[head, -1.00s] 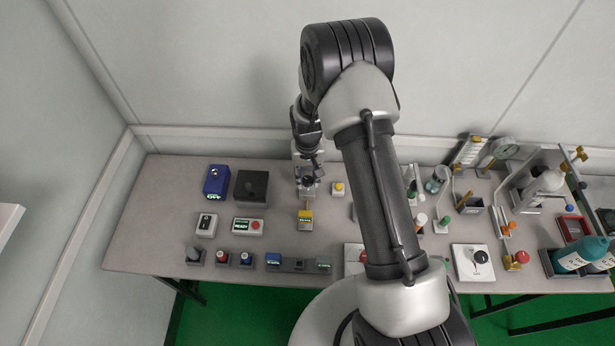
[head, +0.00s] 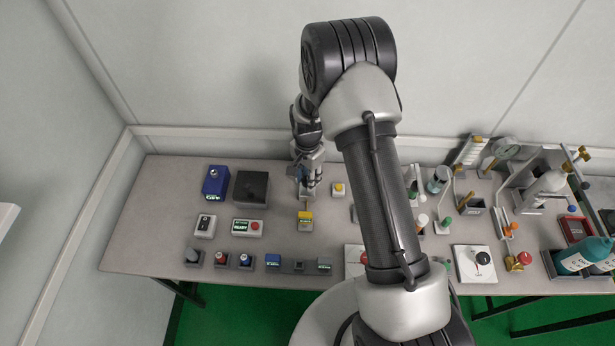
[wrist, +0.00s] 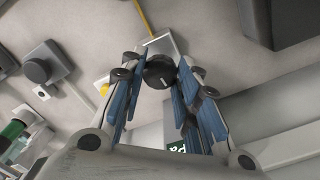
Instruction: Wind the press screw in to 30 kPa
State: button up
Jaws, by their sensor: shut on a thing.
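In the wrist view the black knob (wrist: 160,71) of the press screw, with a pale mark on its face, sits between my two blue-padded fingers. My gripper (wrist: 160,84) is shut on it. A pale grey block (wrist: 166,45) shows just past the knob. In the head view my gripper (head: 306,186) is down at the press near the back of the table, hiding most of it. A yellow line runs from the press to a yellow-topped unit (head: 305,215), whose display is too small to read. A green display (wrist: 177,147) is partly hidden in the wrist view; only "Pa" reads.
A black box (head: 251,187) and a blue unit (head: 215,182) stand left of the press. A small yellow-button box (head: 339,189) is close on its right. Several small testers line the front of the table (head: 150,225). My arm hides the middle.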

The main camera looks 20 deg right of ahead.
jog(key=shift+w+r+m, duration=0.1)
jog(key=shift+m, duration=0.5)
jog(key=o, duration=1.1)
notch_tip(320, 180, up, 12)
dwell(0.5)
